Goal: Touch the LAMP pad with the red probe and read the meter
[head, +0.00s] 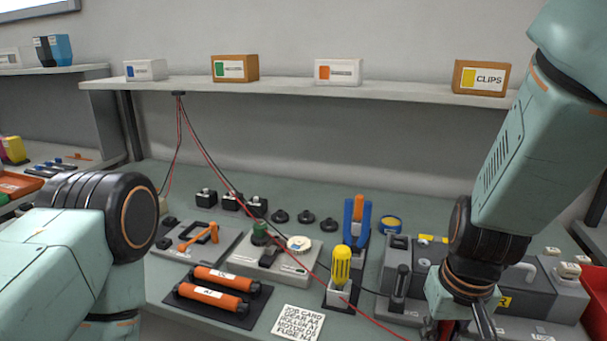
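A thin red lead (232,190) runs with a dark lead from a hook under the shelf, down over the bench and out of the bottom edge near the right arm. I cannot make out the red probe, any pad marked LAMP or a meter face. A grey unit (266,265) with a green knob and a round pale disc stands mid-bench; its labels are too small to read. A larger dark grey machine (525,295) with a yellow R label is partly hidden by my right arm. My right wrist reaches the lower right; its fingertips do not show. My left arm shows only at the left edge.
Two orange cartridges (210,295) lie on a black tray. A printed card (297,322) lies in front. A shelf (300,91) with labelled boxes spans the back. A red bin (438,330) is at lower right.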

